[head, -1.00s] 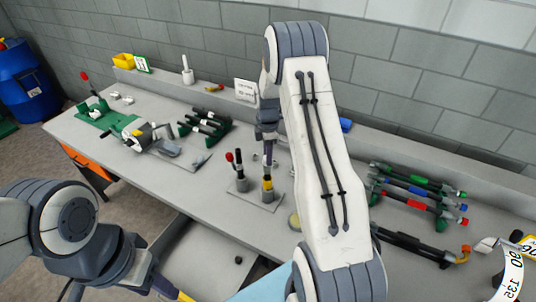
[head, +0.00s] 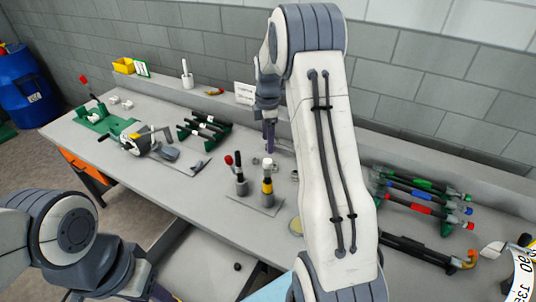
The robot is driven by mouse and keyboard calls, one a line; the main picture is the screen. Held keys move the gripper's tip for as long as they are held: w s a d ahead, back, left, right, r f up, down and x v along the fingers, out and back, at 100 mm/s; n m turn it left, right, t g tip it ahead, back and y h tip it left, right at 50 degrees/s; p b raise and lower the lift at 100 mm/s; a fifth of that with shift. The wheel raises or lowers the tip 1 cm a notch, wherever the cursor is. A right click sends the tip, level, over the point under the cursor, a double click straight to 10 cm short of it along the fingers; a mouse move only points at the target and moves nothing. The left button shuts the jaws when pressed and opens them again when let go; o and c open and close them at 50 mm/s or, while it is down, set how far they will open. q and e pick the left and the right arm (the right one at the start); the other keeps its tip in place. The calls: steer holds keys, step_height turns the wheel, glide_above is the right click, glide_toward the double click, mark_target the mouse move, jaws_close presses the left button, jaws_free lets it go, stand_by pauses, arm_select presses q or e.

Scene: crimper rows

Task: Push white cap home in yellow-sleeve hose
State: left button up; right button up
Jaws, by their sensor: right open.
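The yellow-sleeve hose (head: 267,188) stands upright in a grey holder on a small plate, right of a black hose with a red top. A small pale cap (head: 267,162) shows at its upper end. How deep the cap sits is too small to tell. My right gripper (head: 269,147) is open and points down, above and apart from the cap, seemingly behind it. My left arm comes in at the lower left; its gripper is outside the picture.
The red-topped hose (head: 238,178) stands close to the yellow-sleeve one. A rack of hoses with coloured bands (head: 420,197) lies at right. A crimping tool (head: 145,140) and green rack (head: 205,130) are at left. The bench front (head: 215,205) is clear.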

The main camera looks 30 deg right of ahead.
arm_select(q)
steer(key=shift+f, duration=0.3)
arm_select(e)
steer(key=shift+r, duration=1.3)
